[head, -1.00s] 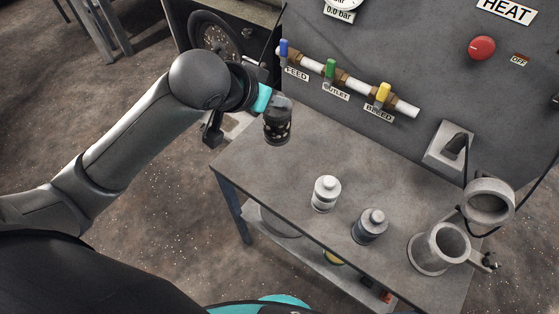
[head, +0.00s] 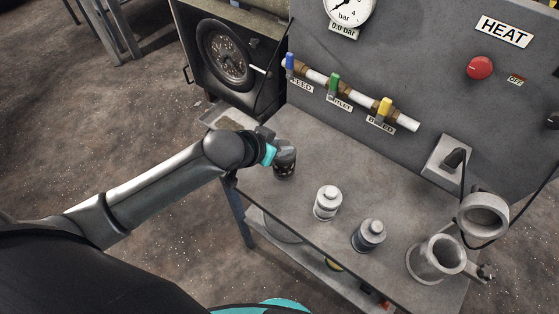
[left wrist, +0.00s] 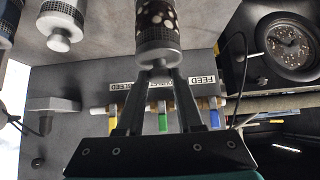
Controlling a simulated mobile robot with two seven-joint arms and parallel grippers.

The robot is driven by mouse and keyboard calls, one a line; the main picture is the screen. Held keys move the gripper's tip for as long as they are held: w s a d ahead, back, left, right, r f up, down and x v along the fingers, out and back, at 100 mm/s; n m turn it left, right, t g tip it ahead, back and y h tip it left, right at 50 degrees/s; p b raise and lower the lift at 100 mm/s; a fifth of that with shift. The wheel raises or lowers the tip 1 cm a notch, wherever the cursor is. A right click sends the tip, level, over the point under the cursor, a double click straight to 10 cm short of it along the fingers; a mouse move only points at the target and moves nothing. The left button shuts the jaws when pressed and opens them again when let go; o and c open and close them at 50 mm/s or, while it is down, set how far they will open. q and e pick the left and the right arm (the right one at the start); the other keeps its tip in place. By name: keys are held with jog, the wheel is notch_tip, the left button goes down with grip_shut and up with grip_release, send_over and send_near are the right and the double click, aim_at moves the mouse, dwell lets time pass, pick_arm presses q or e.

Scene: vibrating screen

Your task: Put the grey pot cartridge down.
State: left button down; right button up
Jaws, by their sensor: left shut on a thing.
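The grey pot cartridge (head: 285,163) is a dark grey cylinder with pale spots and a smooth grey cap end. My left gripper (head: 273,154) is shut on it at the cap end and holds it upright at the left end of the bench top (head: 300,130). Its base is at or just above the bench; I cannot tell if it touches. In the left wrist view the fingers (left wrist: 158,68) close on the cap of the spotted cartridge (left wrist: 157,22). My right gripper is not in view.
A white-grey canister (head: 328,203) and a blue-grey canister (head: 369,236) stand to the right on the bench. An open metal cup (head: 440,258) with a hinged ring lid (head: 485,214) is at the right end. The panel with valves (head: 334,84) rises behind.

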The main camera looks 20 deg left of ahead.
aim_at(280, 160)
pick_arm(q)
jog(key=shift+f+b, duration=0.4)
jog(key=shift+f, duration=2.55)
jog(key=shift+f, duration=0.2)
jog(key=c, duration=0.5)
grip_release()
jog(key=shift+c, duration=0.2)
jog(key=shift+r, duration=0.2)
jog(key=p+v, duration=0.1)
jog(key=v, duration=1.1)
jog(key=shift+p, duration=0.4)
jog(key=shift+a, duration=0.1)
jog(key=shift+f, duration=0.1)
